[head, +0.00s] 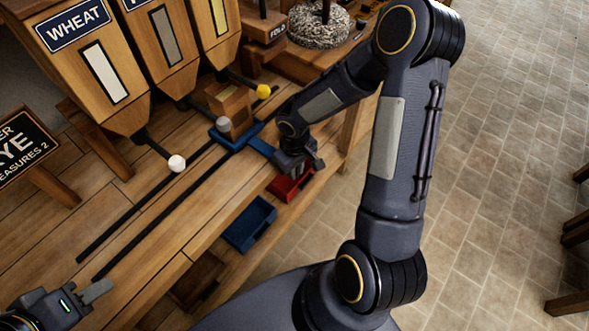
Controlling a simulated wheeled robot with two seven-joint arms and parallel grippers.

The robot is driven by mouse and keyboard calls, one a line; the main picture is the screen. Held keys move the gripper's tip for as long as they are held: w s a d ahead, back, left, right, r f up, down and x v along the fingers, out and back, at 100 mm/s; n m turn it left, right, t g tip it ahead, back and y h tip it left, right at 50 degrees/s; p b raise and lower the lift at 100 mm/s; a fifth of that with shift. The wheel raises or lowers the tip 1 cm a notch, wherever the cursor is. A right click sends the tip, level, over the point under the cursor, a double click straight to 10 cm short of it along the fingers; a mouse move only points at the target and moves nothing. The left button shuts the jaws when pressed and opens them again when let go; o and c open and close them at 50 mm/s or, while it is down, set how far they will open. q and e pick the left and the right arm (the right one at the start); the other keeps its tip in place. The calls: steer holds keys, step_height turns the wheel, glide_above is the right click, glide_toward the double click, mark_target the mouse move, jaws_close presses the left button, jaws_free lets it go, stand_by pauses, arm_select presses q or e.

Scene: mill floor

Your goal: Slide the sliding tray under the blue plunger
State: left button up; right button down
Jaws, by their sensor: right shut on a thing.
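The sliding tray (243,142) is a low blue tray on two dark rails, with a wooden box (228,101) on it. Its blue handle (262,148) reaches toward the bench's front edge. My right gripper (303,166) is shut on the handle, its fingertips partly hidden. Three ball-ended plungers stick out below the hoppers: white (177,163), grey (223,124) and yellow (263,91). The tray is beside the grey ball, and the yellow one is farther back. No ball looks blue. My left gripper (97,291) is at the lower left over the bench, away from the tray; its opening is unclear.
The wheat hopper (93,65) and two others stand along the back of the bench. A red bin (291,187) and a blue bin (250,224) sit below the front edge. The rails (130,243) are clear toward the lower left. A rye sign (22,147) stands at left.

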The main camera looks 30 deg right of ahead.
steer(key=w+d, duration=0.3)
steer(key=d, duration=0.4)
steer(key=w+d, duration=0.3)
steer(key=d, duration=0.5)
steer(key=shift+p, duration=0.35)
steer(key=shift+w+r, duration=0.1)
steer(key=shift+r, duration=0.05)
steer(key=c, duration=1.4)
jaws_free()
steer(key=shift+d, duration=0.1)
steer(key=shift+c, duration=0.2)
step_height(320, 180, up, 8)
steer(key=b, duration=0.1)
steer(key=shift+f, duration=0.2)
